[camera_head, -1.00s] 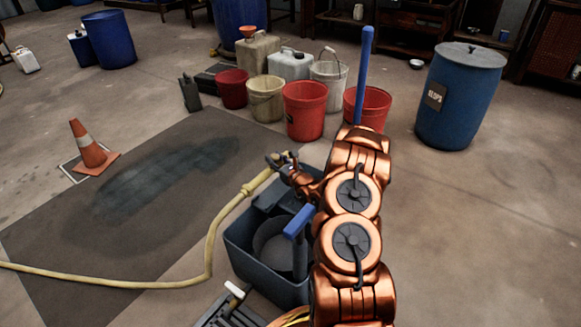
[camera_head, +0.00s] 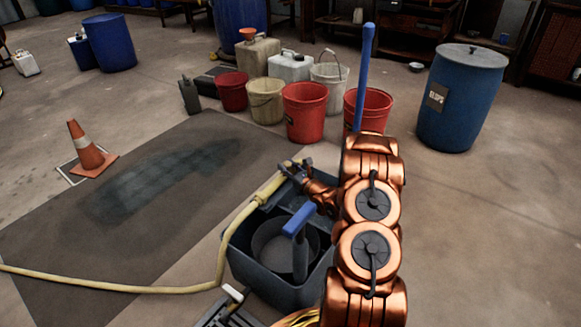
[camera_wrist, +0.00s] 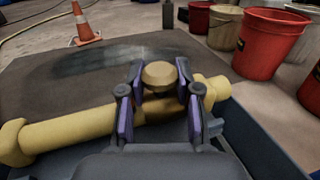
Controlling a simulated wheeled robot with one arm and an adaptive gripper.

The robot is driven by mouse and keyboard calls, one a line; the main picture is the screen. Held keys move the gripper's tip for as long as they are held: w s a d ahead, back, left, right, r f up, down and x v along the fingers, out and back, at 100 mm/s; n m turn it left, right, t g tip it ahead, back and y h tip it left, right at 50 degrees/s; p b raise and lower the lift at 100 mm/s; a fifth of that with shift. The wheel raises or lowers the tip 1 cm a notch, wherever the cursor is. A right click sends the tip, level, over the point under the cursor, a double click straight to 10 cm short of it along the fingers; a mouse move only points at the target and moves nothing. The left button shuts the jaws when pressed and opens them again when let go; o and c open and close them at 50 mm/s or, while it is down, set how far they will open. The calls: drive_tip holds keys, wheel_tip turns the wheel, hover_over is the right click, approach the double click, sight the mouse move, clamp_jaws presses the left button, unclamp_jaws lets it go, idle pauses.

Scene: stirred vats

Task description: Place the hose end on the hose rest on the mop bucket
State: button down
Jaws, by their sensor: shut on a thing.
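My gripper (camera_head: 294,169) is shut on the yellow hose end (camera_head: 272,186), above the far side of the mop bucket (camera_head: 268,280). In the wrist view, the gripper (camera_wrist: 158,105) has its fingers on both sides of a round tan knob on the hose end (camera_wrist: 75,128). The hose end lies crosswise there, over the dark bucket edge (camera_wrist: 262,140). The hose rest is not clearly distinguishable, and I cannot tell whether the hose end touches the bucket. The yellow hose (camera_head: 130,288) runs from it down to the floor at left.
A blue-topped handle (camera_head: 300,221) stands up from the bucket. Red buckets (camera_head: 305,112) and jugs stand behind it. A blue drum (camera_head: 461,100) is at the right. An orange cone (camera_head: 88,148) stands at the left by a dark mat (camera_head: 60,235). Floor at right is clear.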

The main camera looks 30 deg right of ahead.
drive_tip(key=shift+f, duration=0.15)
drive_tip(key=c, duration=1.3)
unclamp_jaws()
drive_tip(key=shift+f, duration=0.1)
drive_tip(key=o, duration=0.5)
drive_tip(key=shift+r, duration=0.2)
